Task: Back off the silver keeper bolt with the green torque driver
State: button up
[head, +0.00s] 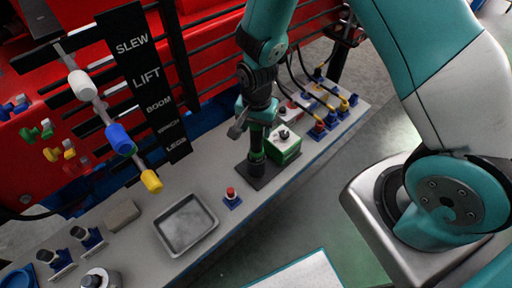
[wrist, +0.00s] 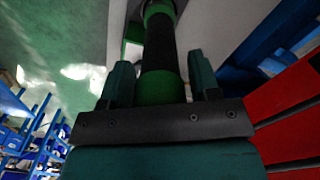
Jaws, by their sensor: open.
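The green torque driver (head: 257,148) stands upright on a dark pad on the grey bench in the head view. In the wrist view, its black handle with green bands (wrist: 160,45) runs between my two fingers. My gripper (head: 256,118) is over the driver's upper part from above. It is open, with a finger on either side of the handle; the wrist view shows it too (wrist: 160,78). I cannot pick out the silver keeper bolt with certainty; the driver's lower end is partly hidden.
A green box with a knob (head: 286,148) stands close right of the driver. A red button (head: 231,193), an empty grey tray (head: 158,226) and a grey block (head: 122,215) lie nearer left. Cabled connectors (head: 322,118) stand at the back right. A lever panel (head: 145,80) rises at left.

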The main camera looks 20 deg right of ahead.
jog(key=c, duration=1)
jog(key=shift+r+p, duration=4.45)
jog(key=shift+r, duration=1.3)
